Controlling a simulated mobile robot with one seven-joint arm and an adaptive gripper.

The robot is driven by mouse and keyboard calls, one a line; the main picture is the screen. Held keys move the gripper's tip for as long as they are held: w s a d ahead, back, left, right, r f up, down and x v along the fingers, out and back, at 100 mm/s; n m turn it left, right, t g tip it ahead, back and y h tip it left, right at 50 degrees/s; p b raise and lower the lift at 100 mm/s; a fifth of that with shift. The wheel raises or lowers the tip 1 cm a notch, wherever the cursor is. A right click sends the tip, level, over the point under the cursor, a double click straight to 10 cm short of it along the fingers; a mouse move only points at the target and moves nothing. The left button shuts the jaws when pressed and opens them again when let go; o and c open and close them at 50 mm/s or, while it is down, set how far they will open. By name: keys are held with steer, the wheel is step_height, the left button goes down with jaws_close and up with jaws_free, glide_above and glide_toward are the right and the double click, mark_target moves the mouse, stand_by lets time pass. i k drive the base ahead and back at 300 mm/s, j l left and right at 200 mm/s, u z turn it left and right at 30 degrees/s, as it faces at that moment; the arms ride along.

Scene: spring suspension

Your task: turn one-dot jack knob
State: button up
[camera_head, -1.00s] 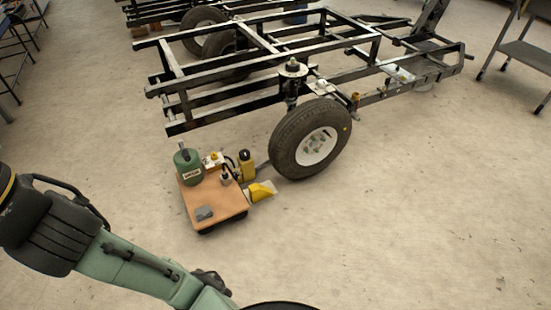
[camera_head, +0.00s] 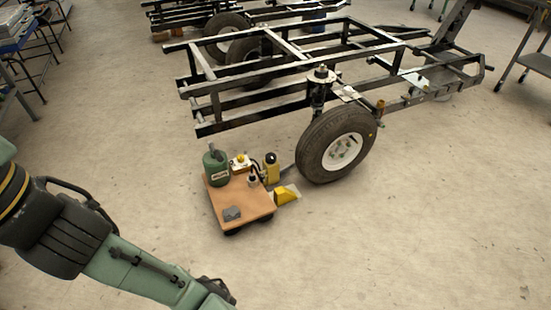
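A small yellow jack-like body (camera_head: 271,170) with a dark top stands between the cart and the wheel. A white box with a yellow knob-like part (camera_head: 240,160) sits at the back of the cart. Both are small, and I cannot make out any dot marks, so I cannot tell which is the one-dot jack knob. My arm reaches in from the lower left, and its dark end is cut by the bottom edge. My gripper's fingers are not in view. The arm's visible part is left of and nearer than the cart.
A low wooden-topped cart (camera_head: 245,205) holds a green canister (camera_head: 216,172) and a grey block (camera_head: 232,213). A yellow wedge (camera_head: 286,195) lies beside it. A wheel (camera_head: 335,145) carries the black trailer frame (camera_head: 212,128). Floor (camera_head: 420,220) at front right is clear.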

mark_target(270, 157)
steer(key=i+l+u, duration=0.5)
steer(key=i+l, duration=0.35)
steer(key=i+l+u, duration=0.2)
steer(key=i+l, duration=0.2)
steer(key=l, duration=0.15)
steer(key=i+l+u, duration=0.25)
steer(key=l, duration=0.35)
steer(key=i, duration=0.65)
steer(key=l+u, duration=0.05)
